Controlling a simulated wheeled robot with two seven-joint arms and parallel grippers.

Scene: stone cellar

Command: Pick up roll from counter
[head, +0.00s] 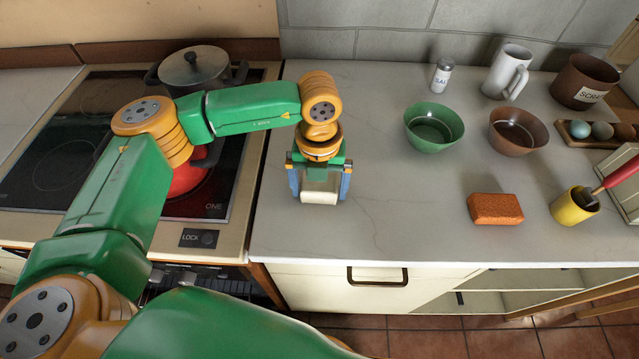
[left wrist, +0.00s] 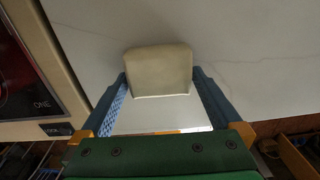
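The roll appears to be the pale cream, block-shaped piece (head: 319,192) at the left part of the counter (head: 400,210), near the stove. My left gripper (head: 320,185) points down at it, with one blue finger on each side. In the left wrist view the roll (left wrist: 158,72) lies between the fingertips of the left gripper (left wrist: 159,78). The fingers stand wide apart, and thin gaps seem to show beside the roll, so the gripper looks open around it. Its underside is hidden. My right gripper is in neither view.
A stove (head: 60,130) with a lidded pot (head: 195,68) is at left. A green bowl (head: 434,128), brown bowl (head: 517,131), salt shaker (head: 442,76), white mug (head: 507,72), orange sponge-like block (head: 495,209) and yellow cup (head: 574,207) stand right. Mid-counter is clear.

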